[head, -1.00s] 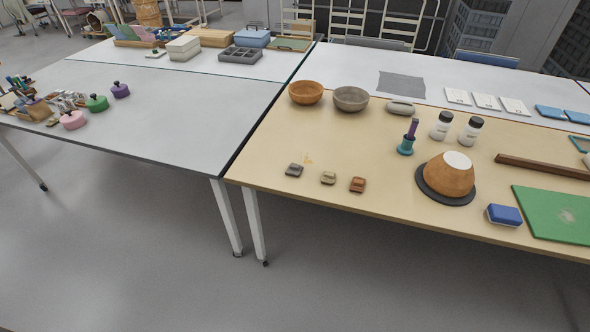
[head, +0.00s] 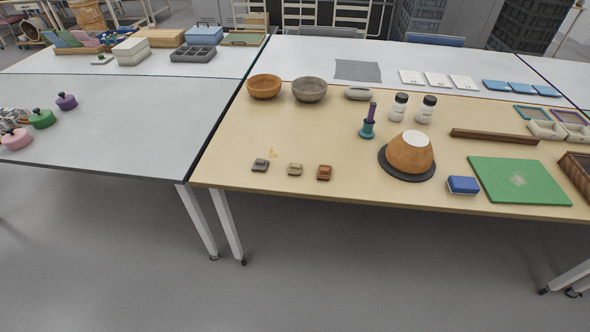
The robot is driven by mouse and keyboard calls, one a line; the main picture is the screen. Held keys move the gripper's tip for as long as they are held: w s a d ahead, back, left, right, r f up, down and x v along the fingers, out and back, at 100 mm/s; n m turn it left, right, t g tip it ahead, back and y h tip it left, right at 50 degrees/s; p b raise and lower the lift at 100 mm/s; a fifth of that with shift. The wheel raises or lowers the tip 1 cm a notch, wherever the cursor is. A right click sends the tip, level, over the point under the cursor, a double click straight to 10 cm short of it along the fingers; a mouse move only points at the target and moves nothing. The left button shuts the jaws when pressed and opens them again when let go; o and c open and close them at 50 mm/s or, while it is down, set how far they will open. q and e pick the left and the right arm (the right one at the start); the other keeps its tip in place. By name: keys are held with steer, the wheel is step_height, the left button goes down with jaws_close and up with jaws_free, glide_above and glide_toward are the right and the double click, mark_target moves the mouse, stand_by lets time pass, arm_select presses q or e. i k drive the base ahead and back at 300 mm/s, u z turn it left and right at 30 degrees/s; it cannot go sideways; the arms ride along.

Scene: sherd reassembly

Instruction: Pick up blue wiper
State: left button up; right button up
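The blue wiper (head: 463,184) is a small block with a blue top and a white underside. It lies on the wooden tabletop (head: 330,198) near the front edge, just left of the green mat. Nothing covers it. Neither of my grippers shows in the head view.
A green mat (head: 500,182) lies right of the wiper. An upturned orange bowl (head: 409,155) sits on a dark disc to its left. Several small blocks, including a reddish one (head: 324,173), lie further left. A brown bar (head: 495,136) lies behind. Open floor (head: 400,265) is in front.

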mark_target(463, 185)
steer(key=z, duration=1.8)
steer(key=k, duration=1.15)
steer(key=z, duration=0.95)
steer(key=i, duration=3.65)
steer(key=u, duration=0.55)
